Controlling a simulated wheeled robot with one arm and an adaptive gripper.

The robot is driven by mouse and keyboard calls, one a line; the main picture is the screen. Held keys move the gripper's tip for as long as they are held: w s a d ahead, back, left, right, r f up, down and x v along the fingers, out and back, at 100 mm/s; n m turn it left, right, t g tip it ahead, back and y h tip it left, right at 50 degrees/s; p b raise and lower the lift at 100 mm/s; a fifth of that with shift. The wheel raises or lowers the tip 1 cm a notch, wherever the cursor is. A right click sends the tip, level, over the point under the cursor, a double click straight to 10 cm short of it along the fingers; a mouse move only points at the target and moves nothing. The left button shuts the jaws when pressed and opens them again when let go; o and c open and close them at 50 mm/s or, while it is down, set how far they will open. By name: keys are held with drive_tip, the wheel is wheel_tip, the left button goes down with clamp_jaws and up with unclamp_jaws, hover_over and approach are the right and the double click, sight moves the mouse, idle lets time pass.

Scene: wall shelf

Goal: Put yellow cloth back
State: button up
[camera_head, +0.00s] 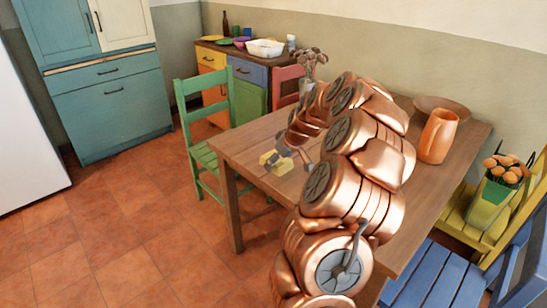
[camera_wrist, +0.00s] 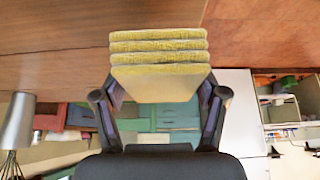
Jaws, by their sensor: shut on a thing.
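The yellow cloth (camera_head: 270,160) is a small folded stack at the end of my arm, seen against the left part of the wooden table (camera_head: 245,145). In the wrist view the cloth (camera_wrist: 158,72) shows several thick yellow layers with a paler face towards the camera. My gripper (camera_wrist: 160,88) is shut on it, one dark finger at each side. In the head view my gripper (camera_head: 288,152) is small and partly behind my copper arm. The gap between cloth and tabletop is hard to judge.
On the table stand an orange jug (camera_head: 438,136), a brown bowl (camera_head: 443,106) and a vase of dried flowers (camera_head: 309,68). A green chair (camera_head: 205,110) stands at the left, with a sideboard (camera_head: 250,72) of dishes behind. A teal cabinet (camera_head: 110,105) stands further left. Open tiled floor lies at the front left.

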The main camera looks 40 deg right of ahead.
sight(273, 150)
drive_tip(key=shift+w+d+f+p, duration=0.15)
drive_tip(key=shift+w+d, duration=0.6)
drive_tip(key=shift+w, duration=0.35)
drive_tip(key=shift+w+d+f+p, duration=0.1)
drive_tip(key=shift+w+d+f, duration=0.1)
drive_tip(key=shift+w+d, duration=0.7)
drive_tip(key=shift+w+d+f+p, duration=0.15)
drive_tip(key=shift+w+d, duration=0.4)
drive_tip(key=shift+w, duration=0.7)
drive_tip(key=shift+f, duration=1.65)
drive_tip(key=shift+f, duration=0.2)
drive_tip(key=o, duration=1.3)
drive_tip(key=shift+r, duration=0.2)
